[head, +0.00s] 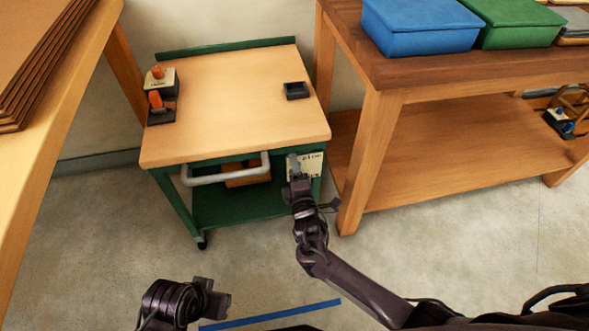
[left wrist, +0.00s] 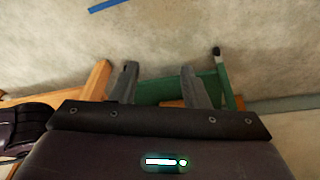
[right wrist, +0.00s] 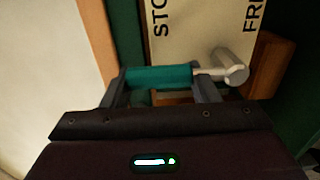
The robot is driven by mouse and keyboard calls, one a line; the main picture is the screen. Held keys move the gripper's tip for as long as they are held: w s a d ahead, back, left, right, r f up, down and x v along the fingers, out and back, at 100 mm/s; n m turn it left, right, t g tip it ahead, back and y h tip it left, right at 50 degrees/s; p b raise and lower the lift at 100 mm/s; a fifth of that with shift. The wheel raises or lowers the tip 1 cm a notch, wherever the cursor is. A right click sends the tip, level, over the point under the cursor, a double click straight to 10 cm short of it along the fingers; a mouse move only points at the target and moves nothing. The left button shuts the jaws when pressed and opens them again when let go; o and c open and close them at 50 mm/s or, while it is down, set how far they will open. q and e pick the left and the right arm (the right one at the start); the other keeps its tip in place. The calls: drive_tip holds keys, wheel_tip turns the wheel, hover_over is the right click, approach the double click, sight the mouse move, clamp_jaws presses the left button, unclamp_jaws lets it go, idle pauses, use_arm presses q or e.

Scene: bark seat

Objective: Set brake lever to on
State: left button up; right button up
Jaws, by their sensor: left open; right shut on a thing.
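The brake lever has a teal grip (right wrist: 158,76) on a thin metal rod, joined to a round metal pivot (right wrist: 232,70) in the right wrist view. It lies nearly level there, with the grip left of the pivot, on the side of the letters "STO". Its cream plate (right wrist: 195,40) also shows "FR" letters on the right; both words are cut off. In the head view the plate (head: 308,168) is on the green cart's front right. My right gripper (head: 297,170) is shut on the teal grip. My left gripper (head: 217,302) is open and empty over the floor; its fingers show in the left wrist view (left wrist: 157,85).
The green cart (head: 235,100) has a wooden top, a grey push handle (head: 225,172) and castors. A small orange-knobbed device (head: 160,95) and a black tray (head: 296,91) stand on top. A wooden bench (head: 375,150) stands close at right.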

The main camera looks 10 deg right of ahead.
drive_tip(key=o, duration=1.1)
drive_tip(key=shift+a, duration=0.1)
use_arm(q)
drive_tip(key=shift+s+a+r+g+y+p, duration=0.25)
drive_tip(key=shift+s+a+g+p, duration=0.1)
drive_tip(key=shift+a+p, duration=0.2)
drive_tip(key=shift+s+a+r+g+y+p, duration=0.2)
drive_tip(key=shift+a+g+p, duration=0.15)
drive_tip(key=shift+a+p, duration=0.15)
use_arm(e)
drive_tip(key=s, duration=0.7)
drive_tip(key=shift+s, duration=0.4)
use_arm(q)
drive_tip(key=shift+w, duration=0.1)
use_arm(e)
drive_tip(key=shift+f, duration=0.1)
